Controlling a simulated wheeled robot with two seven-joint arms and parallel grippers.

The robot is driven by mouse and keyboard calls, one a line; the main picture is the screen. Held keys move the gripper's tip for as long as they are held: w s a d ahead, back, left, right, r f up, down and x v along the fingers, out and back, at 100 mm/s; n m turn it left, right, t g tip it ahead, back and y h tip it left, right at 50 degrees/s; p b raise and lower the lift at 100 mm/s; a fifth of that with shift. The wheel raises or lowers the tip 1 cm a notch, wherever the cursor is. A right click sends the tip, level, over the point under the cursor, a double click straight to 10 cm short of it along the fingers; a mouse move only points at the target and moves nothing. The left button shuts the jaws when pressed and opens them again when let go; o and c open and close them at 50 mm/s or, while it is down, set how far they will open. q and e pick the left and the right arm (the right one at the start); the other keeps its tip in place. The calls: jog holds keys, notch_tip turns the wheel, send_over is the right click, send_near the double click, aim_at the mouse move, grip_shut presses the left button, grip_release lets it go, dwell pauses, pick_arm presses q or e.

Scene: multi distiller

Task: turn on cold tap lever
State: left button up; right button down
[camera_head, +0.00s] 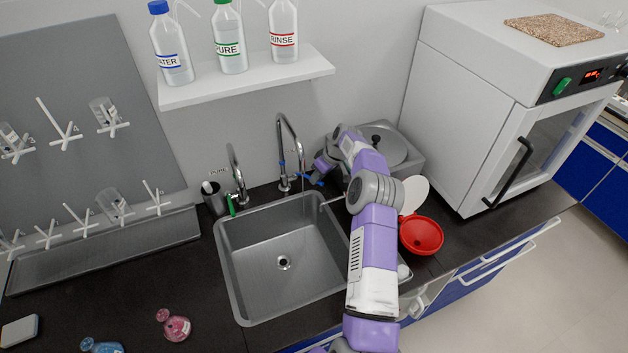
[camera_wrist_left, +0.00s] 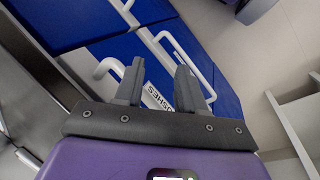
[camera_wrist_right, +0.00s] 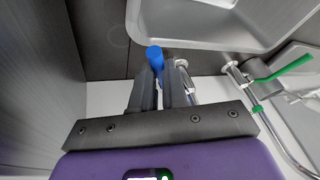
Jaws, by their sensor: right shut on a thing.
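The tall metal tap (camera_head: 284,150) with the blue cold lever (camera_head: 314,179) stands at the back right of the sink (camera_head: 270,275). My right gripper (camera_wrist_right: 162,75) is shut on the blue lever (camera_wrist_right: 155,56), whose end sticks out past the fingertips in the right wrist view. In the head view my right arm partly hides this gripper. I cannot tell whether water runs from the spout. My left gripper (camera_wrist_left: 160,68) is open and empty in the left wrist view, away from the tap, in front of blue drawers. It does not show in the head view.
A second tap (camera_head: 236,172) with a green lever (camera_head: 231,204) stands left of the blue one. A red bowl (camera_head: 422,236) lies right of my right arm. A shelf (camera_head: 250,82) holds bottles above the sink. A white oven (camera_head: 480,110) stands at right.

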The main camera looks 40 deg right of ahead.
jog(key=shift+w+d+n, duration=0.1)
jog(key=shift+d+n, duration=0.2)
dwell(0.4)
jog(key=c, duration=1.1)
grip_release()
jog(key=shift+c, duration=0.2)
jog(key=v, duration=0.7)
jog(key=shift+d+r, duration=0.25)
jog(key=shift+r, duration=0.05)
